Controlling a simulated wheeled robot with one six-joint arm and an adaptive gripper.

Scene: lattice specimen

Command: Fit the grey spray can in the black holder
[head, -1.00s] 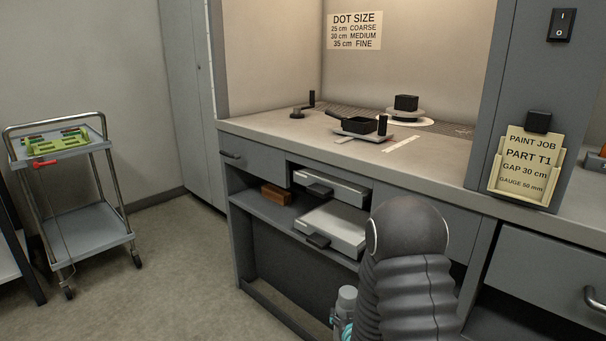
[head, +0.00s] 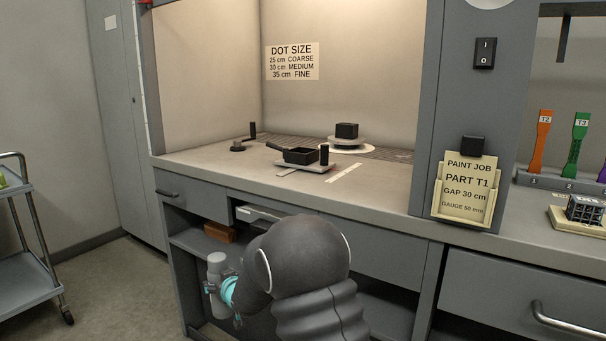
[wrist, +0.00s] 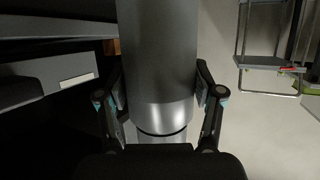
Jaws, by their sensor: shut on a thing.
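The grey spray can (head: 216,270) is upright in my gripper (head: 222,290), low in front of the bench at the left of my arm. In the wrist view the can (wrist: 158,60) fills the middle, with a finger of my gripper (wrist: 159,88) against each side. The black holder (head: 300,156) looks like an open box with a short handle to its left. It sits on a light plate on the bench top, beside a black upright knob. The can is apart from it, lower and to its left. My arm hides part of the bench front.
A black block (head: 347,131) stands on a round turntable (head: 347,141) behind the holder. A small crank (head: 252,130) is at the left. The bench edge (head: 300,192) and open shelf with a brown block (head: 220,232) lie near the can. A trolley (head: 30,265) stands far left.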

